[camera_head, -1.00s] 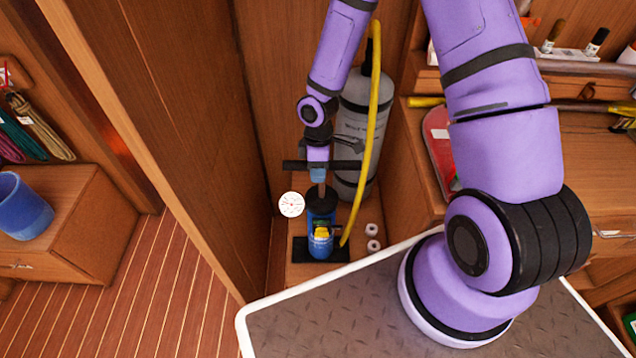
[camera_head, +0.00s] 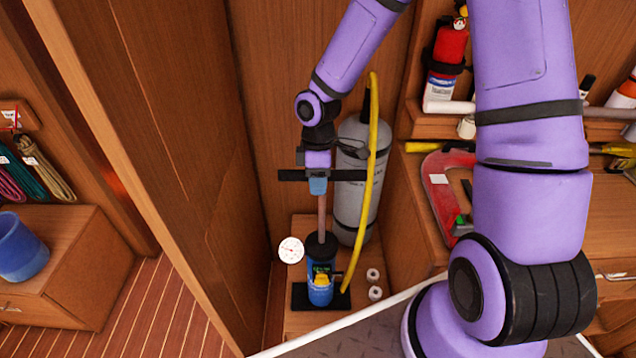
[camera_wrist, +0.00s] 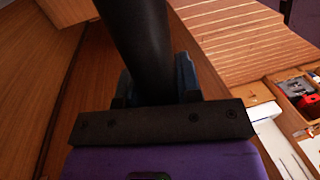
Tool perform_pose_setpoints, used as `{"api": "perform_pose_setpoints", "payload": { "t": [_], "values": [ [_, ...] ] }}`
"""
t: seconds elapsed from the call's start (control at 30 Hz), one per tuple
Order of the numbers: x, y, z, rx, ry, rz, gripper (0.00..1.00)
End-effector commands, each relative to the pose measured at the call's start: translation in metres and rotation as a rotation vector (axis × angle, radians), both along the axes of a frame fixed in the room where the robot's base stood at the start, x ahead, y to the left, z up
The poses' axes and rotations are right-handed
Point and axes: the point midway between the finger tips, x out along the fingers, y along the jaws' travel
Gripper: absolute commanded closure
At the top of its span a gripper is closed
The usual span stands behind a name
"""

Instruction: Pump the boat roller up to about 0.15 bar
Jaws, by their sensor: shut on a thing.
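The blue hand pump (camera_head: 320,286) stands upright on a black foot plate (camera_head: 299,297) in a wooden nook. Its rod (camera_head: 322,218) rises out of the black top. My gripper (camera_head: 318,186) is shut on the pump's handle at the rod's upper end; the wrist view shows a thick black bar (camera_wrist: 143,45) between the fingers. The grey boat roller (camera_head: 352,205) stands upright behind the pump. A yellow hose (camera_head: 372,150) runs from near the pump base to the roller's top. The white round gauge (camera_head: 291,250) is left of the pump; its reading is too small to tell.
Two small white rings (camera_head: 374,284) lie right of the pump. A wooden partition (camera_head: 170,150) stands close on the left. On the right, a workbench holds a red tool (camera_head: 440,195), below a shelf with a red extinguisher (camera_head: 449,48).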

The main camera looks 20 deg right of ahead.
Motion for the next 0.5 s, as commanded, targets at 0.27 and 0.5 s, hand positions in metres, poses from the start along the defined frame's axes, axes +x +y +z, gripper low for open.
{"api": "perform_pose_setpoints", "payload": {
  "t": [0.27,0.5],
  "values": [
    [-0.0022,0.0007,-0.0009,0.0,0.005,0.0,0.45],
    [-0.0005,0.0001,0.0018,0.0,0.002,-0.001,0.45]
  ]
}}
